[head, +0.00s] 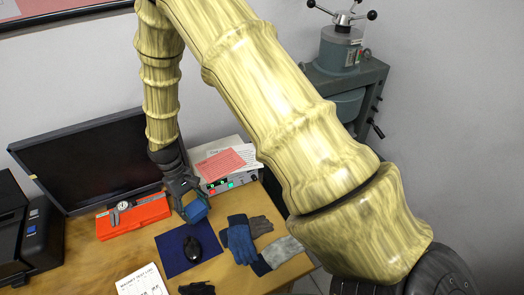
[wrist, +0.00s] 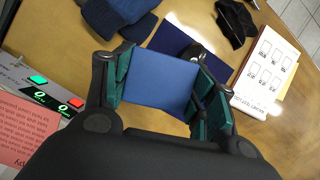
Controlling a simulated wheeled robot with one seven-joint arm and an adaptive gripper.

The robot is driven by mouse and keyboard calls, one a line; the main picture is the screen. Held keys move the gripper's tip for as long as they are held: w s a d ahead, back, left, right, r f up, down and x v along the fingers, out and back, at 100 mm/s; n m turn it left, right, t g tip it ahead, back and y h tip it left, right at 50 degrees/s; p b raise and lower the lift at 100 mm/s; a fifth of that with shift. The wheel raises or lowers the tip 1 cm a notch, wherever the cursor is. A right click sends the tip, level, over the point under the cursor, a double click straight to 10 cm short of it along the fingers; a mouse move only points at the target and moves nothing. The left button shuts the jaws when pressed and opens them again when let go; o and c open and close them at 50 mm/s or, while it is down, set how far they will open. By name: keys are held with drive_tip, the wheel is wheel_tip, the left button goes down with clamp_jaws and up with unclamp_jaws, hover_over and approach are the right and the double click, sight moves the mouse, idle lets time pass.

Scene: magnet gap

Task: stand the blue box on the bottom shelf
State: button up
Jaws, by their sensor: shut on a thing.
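The blue box (wrist: 160,82) is between the teal-padded fingers of my gripper (wrist: 165,85) in the wrist view. My gripper is shut on it. In the head view the blue box (head: 195,211) hangs below my gripper (head: 187,199), over the wooden desk. It is just above and left of the blue gloves; whether it touches the desk I cannot tell. No shelf can be made out in either view.
The desk (head: 100,250) holds a mouse (head: 192,248) on a dark blue mat (head: 172,256), gloves (head: 240,240), an orange case with a caliper (head: 133,214), a monitor (head: 90,160), and a control unit (head: 232,181) with papers. A grey-green machine (head: 345,75) stands at right.

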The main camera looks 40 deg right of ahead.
drive_tip(key=w+d+f+n+h+b, duration=0.1)
drive_tip(key=d+f+n+h+b, duration=0.1)
drive_tip(key=d+n+b, duration=0.35)
drive_tip(key=n+t+h+b, duration=0.2)
drive_tip(key=n+t+b, duration=0.1)
drive_tip(key=n, duration=0.6)
hover_over(237, 203)
drive_tip(key=a, duration=0.1)
drive_tip(key=shift+m, duration=0.25)
drive_tip(key=shift+w+a+f+p, duration=0.1)
drive_tip(key=shift+f+p, duration=0.5)
drive_tip(key=shift+f, duration=1.8)
drive_tip(key=shift+a+f+p, duration=0.1)
drive_tip(key=shift+f+p, duration=0.45)
drive_tip(key=shift+f, duration=1.8)
drive_tip(key=shift+f, duration=0.15)
drive_tip(key=o, duration=0.7)
drive_tip(key=shift+r, duration=0.25)
